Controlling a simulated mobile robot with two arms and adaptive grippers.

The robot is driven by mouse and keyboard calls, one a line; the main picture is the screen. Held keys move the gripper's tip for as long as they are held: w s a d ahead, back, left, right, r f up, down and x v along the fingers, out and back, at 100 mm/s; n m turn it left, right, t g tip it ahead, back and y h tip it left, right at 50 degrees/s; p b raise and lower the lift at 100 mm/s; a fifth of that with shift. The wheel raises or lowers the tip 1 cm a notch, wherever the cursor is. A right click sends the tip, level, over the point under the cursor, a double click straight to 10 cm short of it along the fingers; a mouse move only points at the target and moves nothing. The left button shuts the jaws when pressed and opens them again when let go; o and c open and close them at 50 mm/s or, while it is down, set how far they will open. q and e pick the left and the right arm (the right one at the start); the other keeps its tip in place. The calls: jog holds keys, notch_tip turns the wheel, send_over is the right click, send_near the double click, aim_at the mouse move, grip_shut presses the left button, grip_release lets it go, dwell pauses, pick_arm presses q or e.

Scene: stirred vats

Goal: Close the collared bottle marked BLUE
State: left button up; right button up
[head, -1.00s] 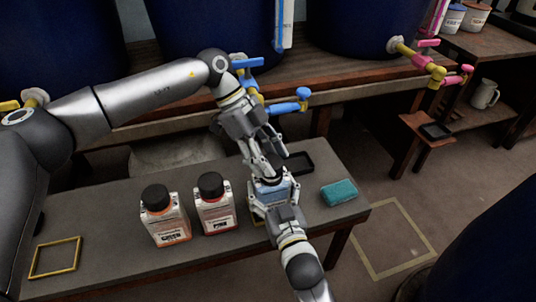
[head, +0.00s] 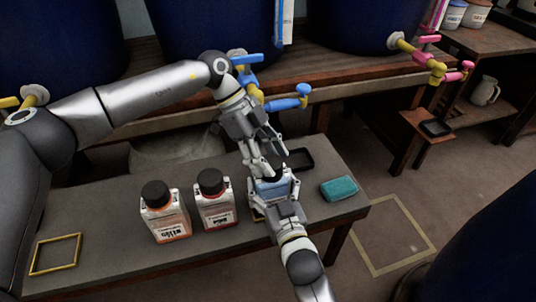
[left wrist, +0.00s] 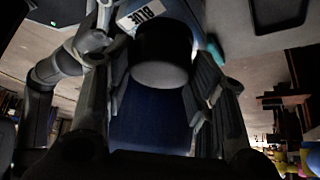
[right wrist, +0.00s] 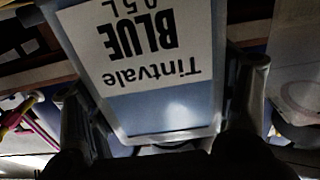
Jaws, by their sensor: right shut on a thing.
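The bottle marked BLUE (head: 266,187) stands on the bench with pale blue contents. Its label reads upside down in the right wrist view (right wrist: 145,45). A black cap (left wrist: 160,60) is at its neck; I cannot tell how tightly it sits, and the collar is hidden. My right gripper (head: 272,198) is shut on the bottle's body from the front. My left gripper (head: 267,162) is just above the bottle, pointing down. Its fingers are open, one on each side of the cap, with gaps showing in the left wrist view.
Two black-capped bottles with orange (head: 165,212) and red (head: 214,199) contents stand to the left. A teal sponge (head: 339,189) lies right, a black tray (head: 299,159) behind. A yellow frame (head: 55,255) marks the bench's left end. Blue-handled taps (head: 287,103) overhang behind.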

pick_arm(q)
jog(key=o, duration=0.4)
jog(key=v, duration=1.2)
pick_arm(e)
jog(key=o, duration=1.5)
jog(key=shift+s, duration=0.1)
jog(key=v, duration=1.1)
jog(key=shift+s+d, duration=0.15)
jog(key=shift+s, duration=0.2)
